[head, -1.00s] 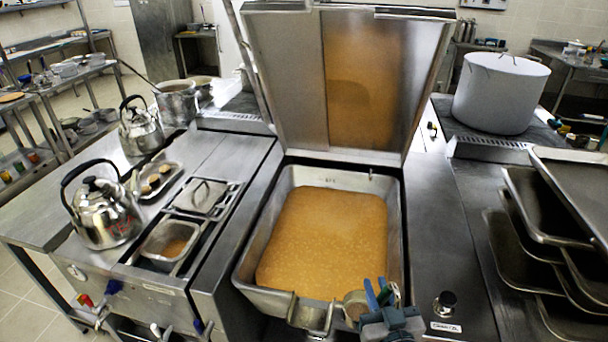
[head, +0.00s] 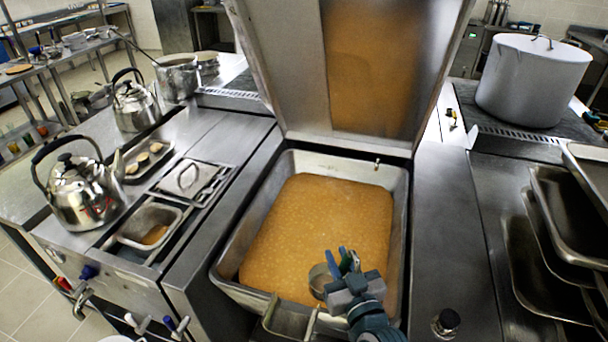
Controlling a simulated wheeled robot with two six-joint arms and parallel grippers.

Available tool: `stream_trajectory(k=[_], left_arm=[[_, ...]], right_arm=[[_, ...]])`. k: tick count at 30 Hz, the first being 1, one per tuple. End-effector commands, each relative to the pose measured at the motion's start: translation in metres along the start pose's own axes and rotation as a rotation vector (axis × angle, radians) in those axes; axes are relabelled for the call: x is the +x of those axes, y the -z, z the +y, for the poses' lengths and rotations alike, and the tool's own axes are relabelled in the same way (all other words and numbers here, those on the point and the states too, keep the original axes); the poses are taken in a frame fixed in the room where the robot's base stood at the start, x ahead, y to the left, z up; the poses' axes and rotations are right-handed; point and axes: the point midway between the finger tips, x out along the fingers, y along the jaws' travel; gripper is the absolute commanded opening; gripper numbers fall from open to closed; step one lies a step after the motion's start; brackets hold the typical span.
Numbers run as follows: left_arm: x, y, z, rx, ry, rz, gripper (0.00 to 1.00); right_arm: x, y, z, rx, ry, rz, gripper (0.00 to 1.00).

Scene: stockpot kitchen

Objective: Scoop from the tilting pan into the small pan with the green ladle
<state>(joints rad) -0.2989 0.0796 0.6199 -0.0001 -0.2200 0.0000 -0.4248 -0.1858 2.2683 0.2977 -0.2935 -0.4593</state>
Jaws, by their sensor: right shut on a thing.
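The tilting pan (head: 400,215) stands in the centre with its lid (head: 370,60) raised, holding orange-brown food (head: 318,225). My right gripper (head: 346,268) is over the front right part of this pan, shut on the green ladle. The ladle's round metal bowl (head: 319,281) shows just left of the fingers, at the food's front; I cannot tell whether it touches the food. Most of the ladle's handle is hidden by the gripper. The small pan (head: 128,238) is set in the counter to the left, with a little brown food at its bottom. My left gripper is out of view.
A covered insert (head: 190,180), a tray of round pieces (head: 150,160) and a kettle (head: 85,195) surround the small pan. A second kettle (head: 135,105) stands behind. A large white pot (head: 535,85) and stacked trays (head: 550,245) are on the right. The right counter strip is mostly clear.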

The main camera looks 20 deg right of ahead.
Motion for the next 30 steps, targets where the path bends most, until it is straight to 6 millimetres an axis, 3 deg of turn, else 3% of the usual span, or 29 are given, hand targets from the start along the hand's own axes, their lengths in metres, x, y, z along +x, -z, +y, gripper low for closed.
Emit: stream_trajectory(k=[4,7,12,18,24,30], left_arm=[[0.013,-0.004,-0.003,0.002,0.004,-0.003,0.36],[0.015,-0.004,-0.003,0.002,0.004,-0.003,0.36],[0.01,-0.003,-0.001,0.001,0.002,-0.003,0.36],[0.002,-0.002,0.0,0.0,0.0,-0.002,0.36],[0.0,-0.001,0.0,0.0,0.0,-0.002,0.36],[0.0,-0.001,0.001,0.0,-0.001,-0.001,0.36]], right_arm=[[0.029,-0.008,-0.005,0.0,0.037,-0.014,0.0],[0.064,-0.004,-0.011,-0.001,0.078,-0.043,0.0],[0.125,0.02,-0.014,-0.006,0.128,-0.113,0.0],[0.177,0.055,-0.009,-0.013,0.141,-0.19,0.0],[0.2,0.073,-0.004,-0.013,0.135,-0.232,0.0],[0.203,0.075,-0.004,-0.013,0.133,-0.24,0.0]])
